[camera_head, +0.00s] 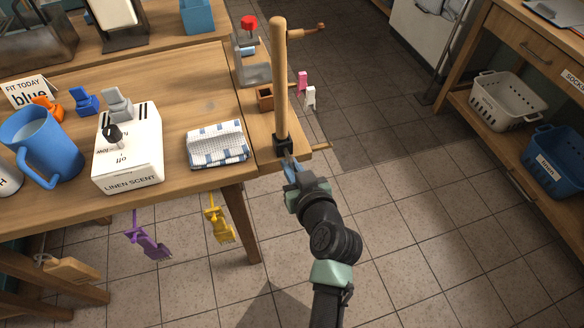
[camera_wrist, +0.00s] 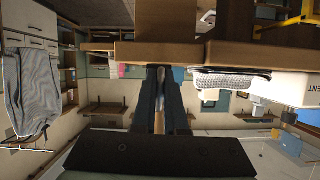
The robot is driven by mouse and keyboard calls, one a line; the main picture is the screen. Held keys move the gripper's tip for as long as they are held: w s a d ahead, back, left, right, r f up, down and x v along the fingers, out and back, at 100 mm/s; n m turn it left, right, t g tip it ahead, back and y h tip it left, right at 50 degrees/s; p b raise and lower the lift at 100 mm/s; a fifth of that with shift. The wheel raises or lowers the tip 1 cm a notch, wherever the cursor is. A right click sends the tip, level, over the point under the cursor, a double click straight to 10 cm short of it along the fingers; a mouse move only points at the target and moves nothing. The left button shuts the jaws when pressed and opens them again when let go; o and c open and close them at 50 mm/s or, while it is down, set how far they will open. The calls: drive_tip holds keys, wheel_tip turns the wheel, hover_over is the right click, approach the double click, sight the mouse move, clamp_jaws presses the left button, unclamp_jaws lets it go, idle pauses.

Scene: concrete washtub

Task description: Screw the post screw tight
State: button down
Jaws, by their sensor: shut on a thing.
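The upright wooden post (camera_head: 281,75) stands at the table's right corner, its foot in a black collar (camera_head: 284,143). My gripper (camera_head: 289,163) comes from the front right, with its fingertips at the near side of the collar. The post screw is hidden at the fingertips, and I cannot see its head or how deep it sits. In the wrist view my gripper (camera_wrist: 162,74) shows two dark fingers close together, meeting just at a wooden edge (camera_wrist: 160,53). It is shut on the post screw, as far as the position shows.
The table holds a folded checked cloth (camera_head: 217,145), a white box (camera_head: 130,150) and a blue mug (camera_head: 42,145). Yellow (camera_head: 219,225) and purple (camera_head: 148,241) clips hang below its edge. Tiled floor to the right is clear.

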drive_tip(key=m+y+b, duration=0.1)
drive_tip(key=m+y, duration=0.1)
drive_tip(key=m, duration=0.1)
drive_tip(key=shift+a+b, duration=0.1)
drive_tip(key=shift+b, duration=0.2)
drive_tip(key=m+y+b, duration=0.1)
drive_tip(key=m+y, duration=0.1)
drive_tip(key=m, duration=0.1)
drive_tip(key=shift+b, duration=0.35)
drive_tip(key=m+y+b, duration=0.1)
drive_tip(key=m+y, duration=0.1)
drive_tip(key=m, duration=0.2)
drive_tip(key=shift+a+r+b, duration=0.1)
drive_tip(key=shift+r+b, duration=0.05)
drive_tip(key=shift+b, duration=0.25)
drive_tip(key=shift+r+m+t+y+b, duration=0.15)
drive_tip(key=shift+m+t+y+b, duration=0.45)
drive_tip(key=shift+m, duration=0.9)
drive_tip(key=c, duration=1)
unclamp_jaws()
drive_tip(key=shift+o, duration=0.2)
